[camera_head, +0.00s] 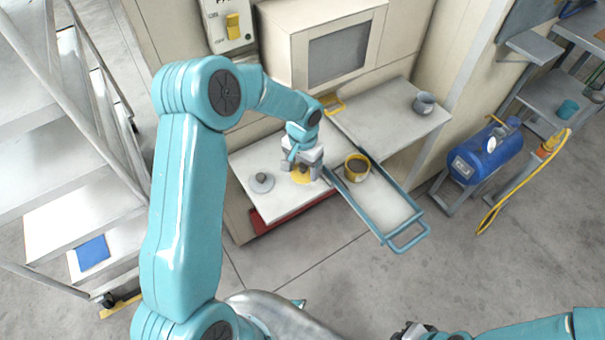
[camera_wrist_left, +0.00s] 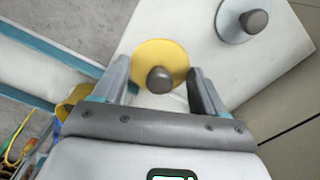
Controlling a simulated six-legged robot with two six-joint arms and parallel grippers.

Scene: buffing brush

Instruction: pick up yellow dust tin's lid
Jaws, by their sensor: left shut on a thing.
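The yellow dust tin's lid (camera_head: 301,177) is a flat yellow disc with a dark grey knob, below my left gripper (camera_head: 305,168) over the left white worktop. In the left wrist view the lid (camera_wrist_left: 150,54) lies between the fingertips of my left gripper (camera_wrist_left: 159,78), which is shut on it; the exact contact is hard to see. The yellow tin (camera_head: 357,168) stands open, with brown contents, on the blue-framed tray (camera_head: 385,202) to the right. My right gripper (camera_head: 415,332) is cut off at the bottom edge, its jaws unclear.
A grey lid (camera_head: 261,182) with a knob lies on the left worktop (camera_head: 262,205). A grey pot (camera_head: 424,103) stands on the right worktop (camera_head: 385,115). A box-shaped machine (camera_head: 330,45) stands behind. A blue tank (camera_head: 485,155) is at the right, stairs (camera_head: 75,225) at the left.

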